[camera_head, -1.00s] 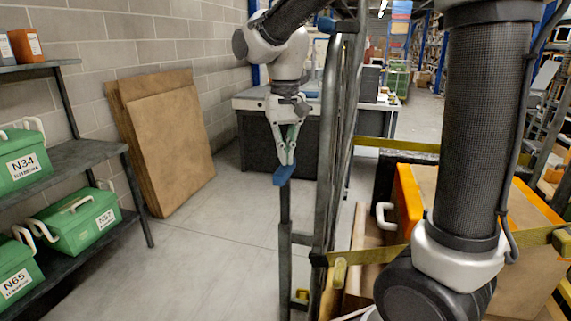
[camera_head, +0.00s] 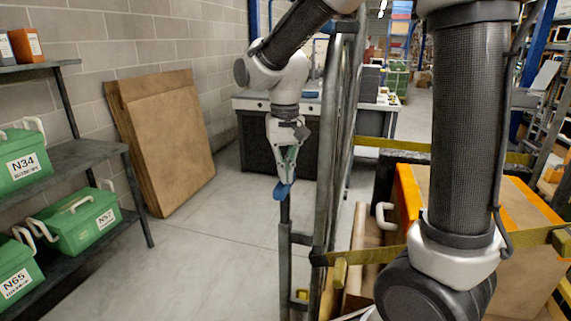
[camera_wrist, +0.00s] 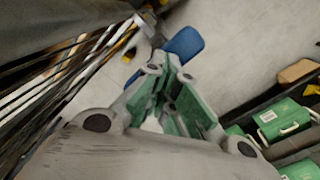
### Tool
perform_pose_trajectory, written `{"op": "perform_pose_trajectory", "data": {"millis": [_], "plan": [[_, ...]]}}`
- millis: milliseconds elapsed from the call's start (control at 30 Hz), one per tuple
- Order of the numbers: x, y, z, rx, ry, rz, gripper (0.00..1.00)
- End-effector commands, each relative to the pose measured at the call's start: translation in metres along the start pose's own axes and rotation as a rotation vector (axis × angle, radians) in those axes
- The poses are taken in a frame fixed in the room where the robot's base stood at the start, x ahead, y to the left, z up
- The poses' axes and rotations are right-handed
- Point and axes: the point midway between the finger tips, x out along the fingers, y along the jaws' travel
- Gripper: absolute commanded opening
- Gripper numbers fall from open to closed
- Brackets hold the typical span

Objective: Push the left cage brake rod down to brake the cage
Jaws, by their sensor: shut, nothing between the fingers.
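The left brake rod (camera_head: 285,214) is a dark upright bar at the near left edge of the cage (camera_head: 325,170). Its blue end (camera_head: 283,191) is on top and also shows in the wrist view (camera_wrist: 184,43). My gripper (camera_head: 284,178) is shut and empty, pointing down with its fingertips right at the blue end. They look in contact with it, though the exact touch is hard to tell. In the wrist view my gripper (camera_wrist: 172,72) shows its green inner pads, with the blue end just beyond the tips.
The cage holds an orange-edged carton (camera_head: 408,200) and has yellow straps (camera_head: 375,255). A shelf with green boxes (camera_head: 80,221) stands at left. Brown boards (camera_head: 160,140) lean on the wall. A dark counter (camera_head: 262,140) stands behind. The floor left of the cage is clear.

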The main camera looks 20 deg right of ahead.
Motion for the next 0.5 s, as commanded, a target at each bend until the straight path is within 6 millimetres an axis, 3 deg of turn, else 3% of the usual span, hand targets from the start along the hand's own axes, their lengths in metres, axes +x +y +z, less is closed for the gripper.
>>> {"op": "perform_pose_trajectory", "data": {"millis": [267, 500], "plan": [[0.015, 0.0, 0.0, 0.0, -0.002, 0.001, 0.0], [0.001, 0.0, 0.0, 0.0, 0.002, -0.001, 0.0]]}}
